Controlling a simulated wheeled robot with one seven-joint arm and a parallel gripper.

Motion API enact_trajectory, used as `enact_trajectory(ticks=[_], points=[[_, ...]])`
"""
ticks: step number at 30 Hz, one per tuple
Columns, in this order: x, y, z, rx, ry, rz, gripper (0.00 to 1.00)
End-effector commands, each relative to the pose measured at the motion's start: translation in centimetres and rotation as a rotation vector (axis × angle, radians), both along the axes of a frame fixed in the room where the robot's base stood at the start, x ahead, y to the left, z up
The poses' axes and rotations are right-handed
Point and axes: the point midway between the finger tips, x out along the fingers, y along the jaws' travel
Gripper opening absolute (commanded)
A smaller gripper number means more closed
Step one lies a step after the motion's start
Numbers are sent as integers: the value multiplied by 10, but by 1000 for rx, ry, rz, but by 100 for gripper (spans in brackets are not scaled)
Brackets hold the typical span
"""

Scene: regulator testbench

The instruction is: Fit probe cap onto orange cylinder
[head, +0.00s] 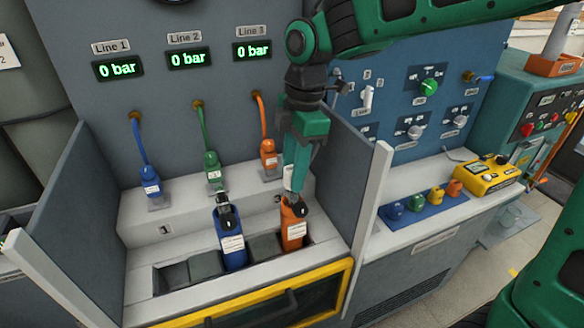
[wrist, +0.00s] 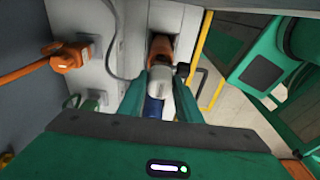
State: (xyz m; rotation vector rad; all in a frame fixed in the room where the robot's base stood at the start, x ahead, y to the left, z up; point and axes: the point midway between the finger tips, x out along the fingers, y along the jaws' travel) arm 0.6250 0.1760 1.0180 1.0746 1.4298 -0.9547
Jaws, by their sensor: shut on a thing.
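The orange cylinder (head: 293,230) stands in a slot of the bench rack, with a white label and a dark fitting on its top. In the wrist view part of its orange body (wrist: 160,46) shows ahead of my fingers. My gripper (head: 294,186) is directly above the cylinder's top, pointing down. In the wrist view my gripper (wrist: 170,92) is shut on a small whitish piece, seemingly the probe cap (wrist: 166,76). The cap is at or just above the cylinder's top. Whether it touches or is seated cannot be told, as my fingers hide much of it.
A blue cylinder (head: 232,240) stands in the rack to the left. Blue (head: 150,182), green (head: 212,168) and orange (head: 270,156) hose connectors sit behind. A side panel (head: 350,185) rises close on the right. Beyond it are a blue tray (head: 424,208) of coloured caps and a yellow box (head: 487,176).

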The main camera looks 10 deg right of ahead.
Motion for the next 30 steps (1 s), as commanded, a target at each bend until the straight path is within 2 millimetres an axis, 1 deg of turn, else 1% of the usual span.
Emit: enact_trajectory(ticks=[22,23,24,25,30], points=[[0,0,-10,0,0,1,8],[0,0,-10,0,0,1,38],[0,0,-10,0,-1,1,48],[0,0,-10,0,-1,1,53],[0,0,-10,0,-1,0,53]])
